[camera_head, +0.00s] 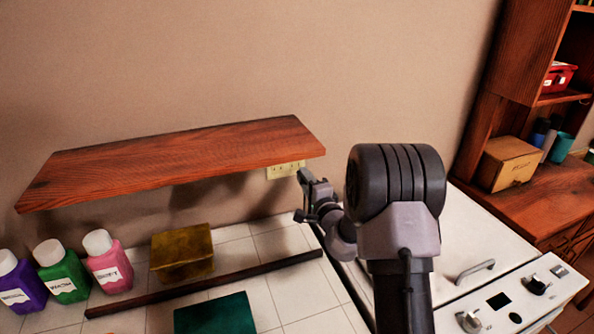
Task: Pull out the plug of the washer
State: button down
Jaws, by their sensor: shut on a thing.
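A cream wall outlet (284,171) sits on the wall just under the right end of a wooden shelf. My gripper (304,182) is beside the outlet's right end, at the wall. It is shut on the plug, which is too small and too covered by the gripper to make out. I cannot tell whether the plug is still seated in the outlet. The white washer (475,245) stands at the right, with a handle and knobs on its top and front panel. No cord shows clearly.
The wooden shelf (170,160) juts out above the outlet. On the tiled counter (285,245) stand purple (20,285), green (62,275) and pink (108,265) bottles, a yellow box (182,255), a dark rod (200,285) and a green item (215,315). A wooden cabinet (505,100) stands right.

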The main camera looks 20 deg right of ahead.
jog(key=shift+s, duration=0.5)
jog(key=s+a+r, duration=0.2)
jog(key=s+a, duration=0.8)
jog(key=a, duration=0.4)
jog(key=shift+a, duration=0.2)
jog(key=c, duration=1)
grip_release()
jog(key=shift+w+f, duration=0.1)
jog(key=shift+c, duration=0.2)
jog(key=shift+d, duration=0.1)
